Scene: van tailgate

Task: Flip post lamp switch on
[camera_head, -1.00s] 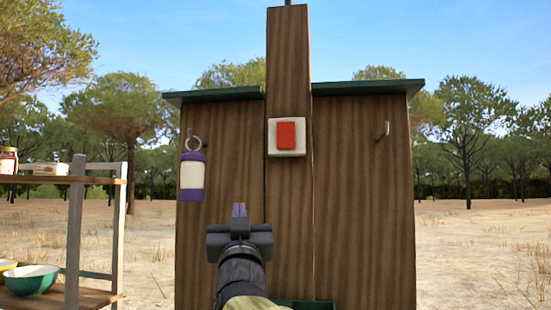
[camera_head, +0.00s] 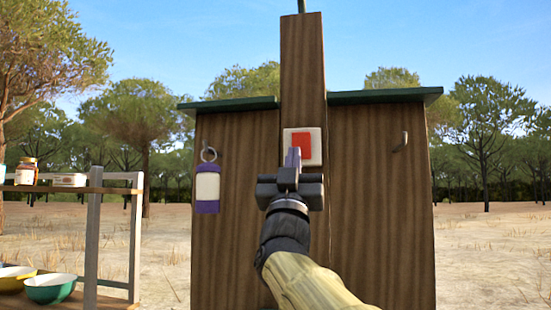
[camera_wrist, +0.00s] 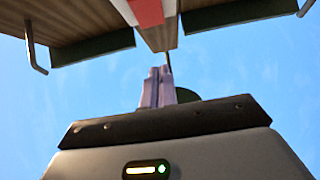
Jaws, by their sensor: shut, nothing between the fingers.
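The post lamp switch is a red rocker (camera_head: 307,143) on a white square plate (camera_head: 317,155), fixed to a wooden post (camera_head: 302,70). My gripper (camera_head: 292,154) is shut and empty, its purple fingers overlapping the lower left of the switch in the head view. I cannot tell whether the fingertips touch it. In the wrist view the closed fingers (camera_wrist: 158,70) point up towards the post, and the red rocker (camera_wrist: 147,11) shows at the top edge, partly cut off. The lamp itself is out of view.
A wooden cabinet (camera_head: 380,220) with green roof edges stands behind the post. A purple and white lantern-like item (camera_head: 207,187) hangs on its left, and an empty hook (camera_head: 402,142) is at right. A shelf (camera_head: 93,235) with bowls and jars stands at left.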

